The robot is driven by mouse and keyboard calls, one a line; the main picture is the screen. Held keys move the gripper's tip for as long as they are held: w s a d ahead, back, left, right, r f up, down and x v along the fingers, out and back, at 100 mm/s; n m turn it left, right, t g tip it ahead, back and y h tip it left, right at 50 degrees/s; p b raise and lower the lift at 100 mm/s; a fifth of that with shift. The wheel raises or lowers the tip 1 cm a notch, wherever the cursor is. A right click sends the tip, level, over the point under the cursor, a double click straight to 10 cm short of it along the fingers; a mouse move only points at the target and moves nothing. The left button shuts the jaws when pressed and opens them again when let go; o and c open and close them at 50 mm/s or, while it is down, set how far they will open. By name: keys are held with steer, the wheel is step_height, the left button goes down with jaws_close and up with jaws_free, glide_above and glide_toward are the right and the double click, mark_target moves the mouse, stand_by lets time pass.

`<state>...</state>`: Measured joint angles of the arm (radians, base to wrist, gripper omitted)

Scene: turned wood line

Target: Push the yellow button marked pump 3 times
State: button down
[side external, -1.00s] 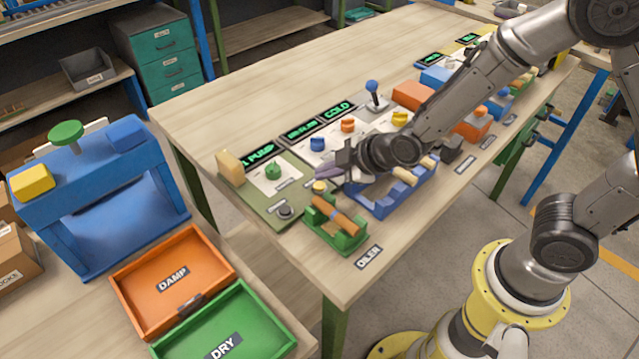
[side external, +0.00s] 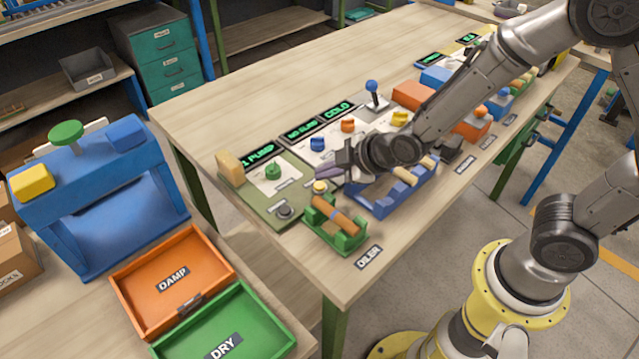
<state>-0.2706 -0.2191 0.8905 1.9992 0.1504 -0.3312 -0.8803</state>
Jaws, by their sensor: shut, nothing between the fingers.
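The small yellow button (side external: 320,186) sits on the green-grey panel (side external: 262,206) at the near left end of the long table, behind the green holder. My gripper (side external: 323,172) is shut and empty. Its fingertips point left and appear just above the yellow button, with the button's top showing below them. I cannot tell whether they touch it. Any marking beside the button is too small to read or hidden.
A green holder (side external: 337,239) with an orange-brown roller stands in front of the button. A blue rack (side external: 388,202) lies under my wrist. A green knob (side external: 273,171), a dark button (side external: 285,211) and a wood block (side external: 231,167) are nearby. The table's back is clear.

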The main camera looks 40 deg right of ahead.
steer(key=shift+f, duration=0.15)
stand_by(0.5)
steer(key=shift+f, duration=0.25)
steer(key=shift+f, duration=0.4)
stand_by(0.9)
steer(key=shift+r, duration=0.8)
step_height(320, 180, up, 5)
stand_by(0.5)
stand_by(2.4)
